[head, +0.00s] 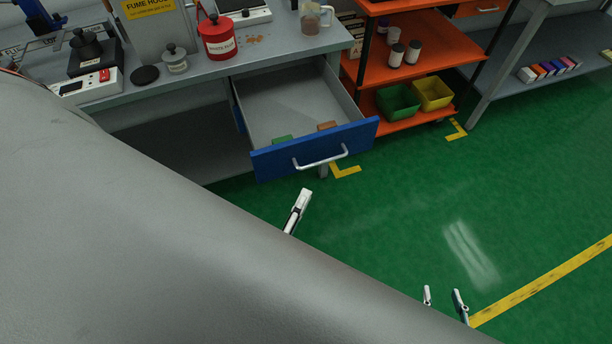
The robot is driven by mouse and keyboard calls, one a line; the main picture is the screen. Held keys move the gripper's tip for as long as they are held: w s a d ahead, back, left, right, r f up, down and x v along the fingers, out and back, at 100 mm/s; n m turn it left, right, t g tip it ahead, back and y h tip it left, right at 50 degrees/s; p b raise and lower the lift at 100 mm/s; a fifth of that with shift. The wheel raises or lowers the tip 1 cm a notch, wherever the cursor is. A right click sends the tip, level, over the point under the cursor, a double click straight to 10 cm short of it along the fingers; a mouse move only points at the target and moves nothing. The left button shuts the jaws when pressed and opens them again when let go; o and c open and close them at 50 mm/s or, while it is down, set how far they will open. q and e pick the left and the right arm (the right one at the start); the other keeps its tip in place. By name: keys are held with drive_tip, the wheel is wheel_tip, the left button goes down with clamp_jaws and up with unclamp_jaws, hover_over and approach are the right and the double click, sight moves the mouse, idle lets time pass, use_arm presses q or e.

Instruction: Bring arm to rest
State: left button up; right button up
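My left gripper (299,208) shows only as a narrow white-and-black tip past the edge of a large grey part. It is in front of the open blue drawer (270,164), apart from its handle in the picture. Its finger gap cannot be seen. My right gripper (443,297) is at the lower right over the green floor. Its two fingertips stand apart with nothing visible between them. Most of both arms is hidden by the grey part, which fills the lower left of the view.
The grey bench (205,68) holds a red waste can (217,40), a small lidded pot (175,62) and scales. The drawer juts out from it. An orange shelf cart (432,50) stands to the right. Green floor (400,220) at the right is clear.

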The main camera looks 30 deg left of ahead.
idle(0.5)
use_arm(q)
wheel_tip(320, 180, down, 9)
drive_tip(key=s+m+g+h, duration=0.2)
drive_tip(key=m+g, duration=0.6)
drive_tip(key=m, duration=1.3)
drive_tip(key=shift+s+a+m+g+h, duration=0.15)
drive_tip(key=shift+s+m+g+h, duration=0.2)
drive_tip(key=shift+h, duration=0.65)
drive_tip(key=shift+f, duration=0.1)
